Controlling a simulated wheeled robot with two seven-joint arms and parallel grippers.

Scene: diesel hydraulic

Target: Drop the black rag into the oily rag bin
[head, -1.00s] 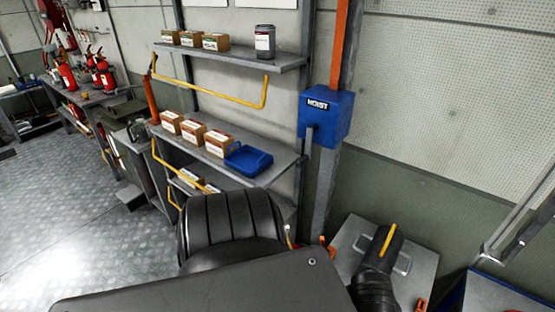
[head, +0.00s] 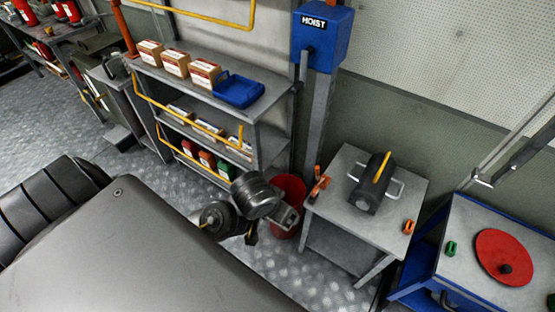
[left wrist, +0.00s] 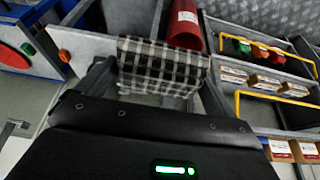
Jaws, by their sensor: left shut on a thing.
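A black-and-white checked rag (left wrist: 160,68) hangs between the fingers of my left gripper (left wrist: 158,85) in the left wrist view. The gripper is shut on it. A red bin (left wrist: 186,22) with a white label lies just beyond the rag there, apart from it as far as I can tell. In the head view the red bin (head: 290,187) stands on the floor between the shelf rack and a grey table. My left gripper (head: 288,218) is close to its front and partly covers it. The rag cannot be made out in the head view. My right gripper is not in view.
The grey table (head: 345,235) right of the bin carries a dark tool with a yellow handle (head: 376,175). The shelf rack (head: 200,95) holds boxes and a blue tray (head: 240,90). A blue-framed bench (head: 470,225) with a red disc stands at the right.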

